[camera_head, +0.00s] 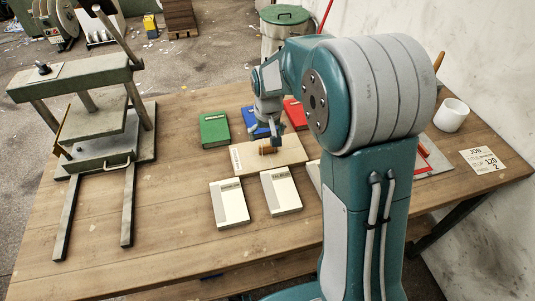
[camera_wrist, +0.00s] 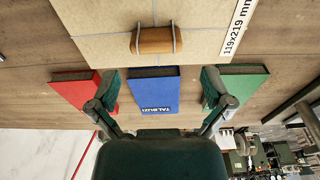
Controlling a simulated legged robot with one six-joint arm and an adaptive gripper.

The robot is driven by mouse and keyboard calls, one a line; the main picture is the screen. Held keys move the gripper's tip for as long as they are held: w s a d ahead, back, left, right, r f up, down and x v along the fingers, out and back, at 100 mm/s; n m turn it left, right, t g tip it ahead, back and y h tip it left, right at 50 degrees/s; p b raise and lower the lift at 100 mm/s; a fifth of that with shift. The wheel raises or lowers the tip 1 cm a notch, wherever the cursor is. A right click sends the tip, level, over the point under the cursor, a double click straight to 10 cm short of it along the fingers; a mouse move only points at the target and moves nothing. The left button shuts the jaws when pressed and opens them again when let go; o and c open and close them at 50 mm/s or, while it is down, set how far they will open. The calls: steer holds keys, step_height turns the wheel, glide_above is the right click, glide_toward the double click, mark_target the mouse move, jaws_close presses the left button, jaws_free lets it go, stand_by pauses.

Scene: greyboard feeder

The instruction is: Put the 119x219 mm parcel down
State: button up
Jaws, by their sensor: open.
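The parcel (camera_head: 290,153) is a flat tan board with a white label, lying on the wooden table among the books. In the wrist view the parcel (camera_wrist: 100,21) fills the top, and its label reads 119x219 mm. A brown wooden handle (camera_wrist: 153,40) stands on its middle, held by strings. My gripper (camera_head: 275,139) is close to the handle in the head view. In the wrist view my gripper (camera_wrist: 157,95) has its fingers wide apart, with nothing between them, and the handle is clear of them.
Green (camera_head: 214,129), blue (camera_head: 254,122) and red (camera_head: 295,114) books lie behind the parcel. White books (camera_head: 229,203) lie in front. A press (camera_head: 103,143) stands at the left, a white cup (camera_head: 451,115) at the right. The table's front left is clear.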

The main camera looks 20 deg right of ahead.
mark_target(268, 145)
steer(key=f, duration=0.5)
steer(key=shift+w+d+f, duration=0.15)
steer(key=shift+d+f, duration=0.05)
steer(key=shift+f, duration=0.2)
steer(key=c, duration=1.1)
